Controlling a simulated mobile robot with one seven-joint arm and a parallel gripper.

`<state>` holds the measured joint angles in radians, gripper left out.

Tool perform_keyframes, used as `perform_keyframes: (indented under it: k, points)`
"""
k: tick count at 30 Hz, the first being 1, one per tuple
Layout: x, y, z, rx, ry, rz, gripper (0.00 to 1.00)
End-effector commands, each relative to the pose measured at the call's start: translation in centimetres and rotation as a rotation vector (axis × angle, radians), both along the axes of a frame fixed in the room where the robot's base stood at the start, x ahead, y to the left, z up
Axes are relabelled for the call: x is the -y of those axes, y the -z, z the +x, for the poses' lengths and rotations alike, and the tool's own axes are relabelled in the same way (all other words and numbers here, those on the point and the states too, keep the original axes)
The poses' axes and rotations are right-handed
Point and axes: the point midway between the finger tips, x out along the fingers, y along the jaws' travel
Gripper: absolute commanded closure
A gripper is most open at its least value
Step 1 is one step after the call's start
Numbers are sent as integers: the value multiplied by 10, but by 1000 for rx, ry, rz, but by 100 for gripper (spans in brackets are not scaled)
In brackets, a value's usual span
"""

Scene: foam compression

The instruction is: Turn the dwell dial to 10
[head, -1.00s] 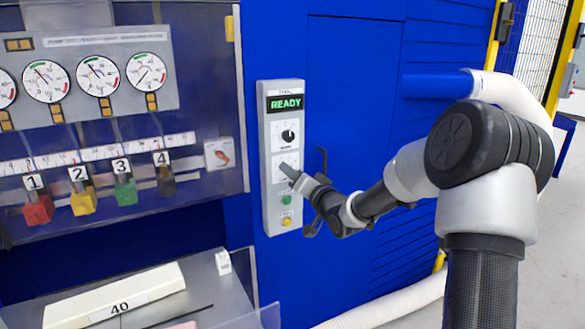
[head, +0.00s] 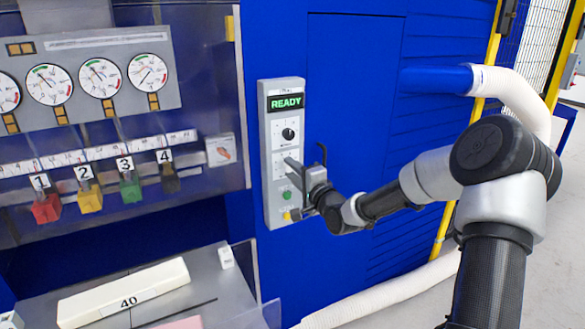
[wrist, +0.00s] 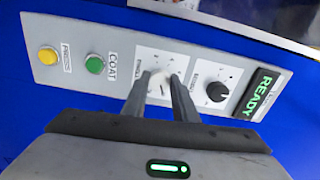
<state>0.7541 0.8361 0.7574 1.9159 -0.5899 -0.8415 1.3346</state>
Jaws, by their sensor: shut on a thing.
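The control panel (head: 272,215) is a tall grey plate on the blue machine, with a green READY display (head: 287,102). An upper dial with a black knob (head: 288,134) is uncovered; it also shows in the wrist view (wrist: 217,91). A lower dial sits below it, its white face (wrist: 150,65) partly hidden by my fingers. My gripper (wrist: 160,84) is shut on the lower dial's knob, with one finger on each side. It reaches the panel from the lower right in the head view (head: 290,163). The dial labels and the lower pointer are too small or covered to read.
A green button (head: 287,195) and a yellow button (head: 287,216) lie just below my fingers. A clear guard with gauges (head: 100,77) and numbered coloured blocks is at left.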

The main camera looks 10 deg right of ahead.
Motion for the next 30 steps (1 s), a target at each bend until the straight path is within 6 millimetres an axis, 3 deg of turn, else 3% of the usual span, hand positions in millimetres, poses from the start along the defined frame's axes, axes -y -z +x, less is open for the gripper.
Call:
perform_keyframes:
  k: [20, 21, 24, 30]
  points:
    - [-1, 1, 0, -21, -2, 58, 96]
    - [-1, 1, 0, -21, -2, 58, 71]
    - [-1, 1, 0, -20, -1, 59, 55]
    - [0, 0, 0, -20, -1, 58, 55]
